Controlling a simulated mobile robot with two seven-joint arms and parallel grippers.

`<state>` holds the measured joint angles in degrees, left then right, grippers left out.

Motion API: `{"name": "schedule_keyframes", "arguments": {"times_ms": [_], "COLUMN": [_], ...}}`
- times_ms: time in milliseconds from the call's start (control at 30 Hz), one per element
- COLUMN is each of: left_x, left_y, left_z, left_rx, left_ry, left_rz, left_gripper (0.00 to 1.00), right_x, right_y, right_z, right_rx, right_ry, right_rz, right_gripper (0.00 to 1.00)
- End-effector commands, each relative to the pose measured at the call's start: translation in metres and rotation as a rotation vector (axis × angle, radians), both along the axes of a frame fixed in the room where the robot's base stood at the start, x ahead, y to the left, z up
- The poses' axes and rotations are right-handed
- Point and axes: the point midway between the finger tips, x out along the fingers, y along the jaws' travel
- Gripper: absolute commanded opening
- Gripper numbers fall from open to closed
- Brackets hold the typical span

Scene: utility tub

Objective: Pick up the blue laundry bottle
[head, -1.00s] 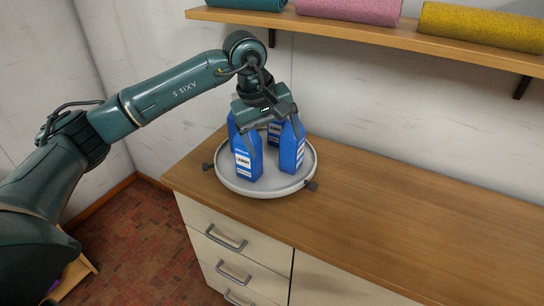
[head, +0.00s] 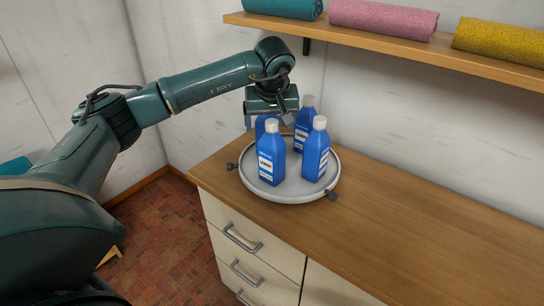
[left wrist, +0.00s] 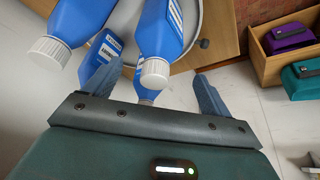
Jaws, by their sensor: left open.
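Several blue bottles with white caps and labels stand upright on a round grey tray (head: 290,196) on the counter. In the head view, one is at front left (head: 271,160), one at right (head: 316,156), one at the back (head: 303,128), and one at back left (head: 261,128), partly hidden. My left gripper (head: 268,121) is open at the back-left bottle, at the tray's far left side. In the left wrist view, my left gripper's fingers (left wrist: 155,88) are spread, with a bottle (left wrist: 160,30) showing between them. I cannot tell whether they touch it. My right gripper is not in view.
The wooden counter (head: 430,215) is clear to the right of the tray. A wall shelf (head: 400,47) with rolled towels runs above. Dark knobs (head: 332,195) stick out from the tray's rim. Drawers (head: 250,240) are below.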

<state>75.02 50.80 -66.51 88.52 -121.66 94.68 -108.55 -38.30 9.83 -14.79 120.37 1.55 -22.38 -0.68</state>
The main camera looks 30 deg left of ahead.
Motion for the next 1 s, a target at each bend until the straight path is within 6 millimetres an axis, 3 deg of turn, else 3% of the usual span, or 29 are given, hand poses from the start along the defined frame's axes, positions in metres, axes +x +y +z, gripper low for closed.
{"name": "schedule_keyframes", "arguments": {"times_ms": [300, 600, 1000], "left_x": [0.012, 0.013, 0.013], "left_y": [0.007, 0.009, 0.009], "left_z": [-0.041, -0.045, -0.045], "left_rx": [-0.001, 0.0, 0.0], "left_ry": [0.003, 0.001, 0.001], "left_rz": [-0.001, -0.001, -0.001], "left_gripper": [0.83, 0.82, 0.5], "right_x": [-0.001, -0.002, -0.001], "right_y": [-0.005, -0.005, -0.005], "right_z": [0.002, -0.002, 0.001], "right_rx": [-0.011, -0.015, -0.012], "right_ry": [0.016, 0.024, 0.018], "right_rz": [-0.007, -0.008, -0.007], "right_gripper": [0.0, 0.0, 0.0]}}
